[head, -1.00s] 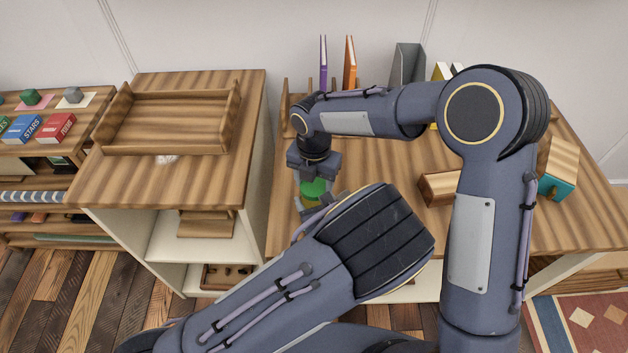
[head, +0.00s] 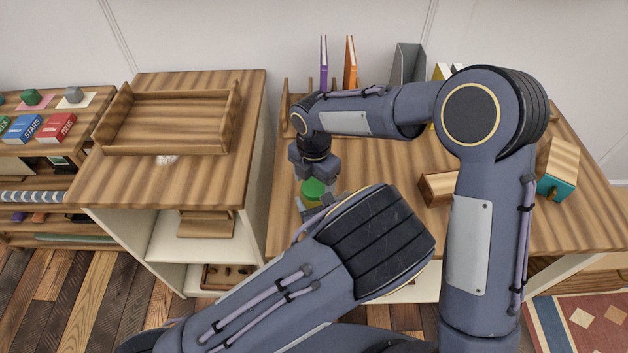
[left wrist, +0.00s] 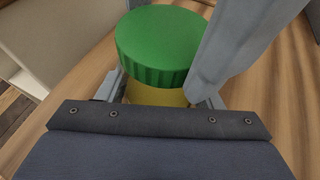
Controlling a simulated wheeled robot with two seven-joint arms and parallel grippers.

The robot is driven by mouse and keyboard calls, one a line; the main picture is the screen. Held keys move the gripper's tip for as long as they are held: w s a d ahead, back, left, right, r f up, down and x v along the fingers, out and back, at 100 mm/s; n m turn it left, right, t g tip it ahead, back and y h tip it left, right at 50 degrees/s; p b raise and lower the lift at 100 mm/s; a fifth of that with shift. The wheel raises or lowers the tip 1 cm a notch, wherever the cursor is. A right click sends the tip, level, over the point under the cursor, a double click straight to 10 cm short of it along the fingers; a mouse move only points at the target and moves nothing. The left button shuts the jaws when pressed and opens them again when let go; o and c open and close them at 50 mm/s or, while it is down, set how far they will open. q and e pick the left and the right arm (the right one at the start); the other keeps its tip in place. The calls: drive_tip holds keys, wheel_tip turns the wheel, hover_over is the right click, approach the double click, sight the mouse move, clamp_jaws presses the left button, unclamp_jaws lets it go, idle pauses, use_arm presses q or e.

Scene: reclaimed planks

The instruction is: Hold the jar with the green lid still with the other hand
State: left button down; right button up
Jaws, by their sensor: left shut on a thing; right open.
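The jar with the green lid (head: 313,188) stands on the wooden desk top in the head view, partly hidden by my arms. In the left wrist view its ribbed green lid (left wrist: 160,42) is on top, and the yellow jar body (left wrist: 155,93) shows below it. My left gripper (left wrist: 155,100) is shut on the jar body, one finger on each side. In the head view my left forearm hides much of that grip. My right gripper (head: 314,180) is open, pointing down just above the lid. A grey finger of it also shows beside the lid in the left wrist view.
A wooden block (head: 438,188) lies right of the jar. A teal-and-wood box (head: 557,180) is farther right. A wooden tray (head: 165,149) sits on the cabinet at left.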

use_arm(q)
drive_tip(key=shift+a, duration=0.25)
use_arm(e)
drive_tip(key=shift+s+d+f, duration=0.1)
drive_tip(key=shift+s+d, duration=0.05)
use_arm(q)
drive_tip(key=shift+d, duration=0.1)
use_arm(e)
drive_tip(key=shift+r, duration=2.3)
drive_tip(key=shift+c, duration=1.4)
drive_tip(key=shift+a+r, duration=0.25)
drive_tip(key=shift+r, duration=0.25)
drive_tip(key=shift+d+r+m, duration=0.1)
drive_tip(key=shift+r+m, duration=0.5)
drive_tip(key=shift+r, duration=0.9)
drive_tip(key=shift+f, duration=4.05)
